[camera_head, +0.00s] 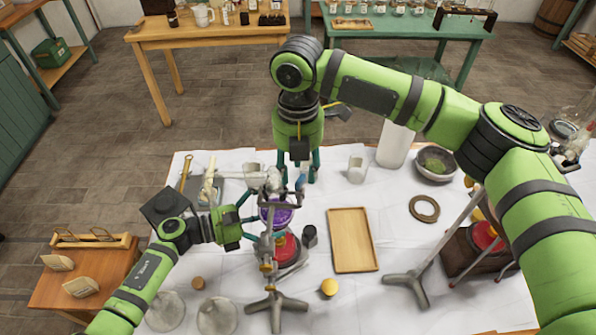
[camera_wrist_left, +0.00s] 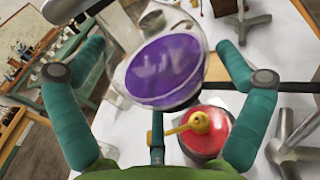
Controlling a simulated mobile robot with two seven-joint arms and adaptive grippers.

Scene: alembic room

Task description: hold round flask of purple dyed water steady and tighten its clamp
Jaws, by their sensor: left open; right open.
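The round flask of purple water (camera_head: 277,213) hangs at the metal stand (camera_head: 268,270), above a red-topped round device (camera_head: 286,249). In the left wrist view the flask (camera_wrist_left: 165,68) fills the space between the teal fingers of my left gripper (camera_wrist_left: 158,62). That gripper (camera_head: 258,212) is open, one finger on each side of the flask; I cannot tell whether either touches. The clamp (camera_head: 268,183) is at the flask's neck and partly hidden. My right gripper (camera_head: 299,172) points down, open, just behind and right of the clamp. Nothing is visibly held in it.
A wooden tray (camera_head: 352,240), a dark ring (camera_head: 424,208), a bowl (camera_head: 436,164) and a white beaker (camera_head: 357,168) stand to the right. A second stand (camera_head: 408,283) leans near the right arm. Glass vessels (camera_head: 217,314) sit at the front left.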

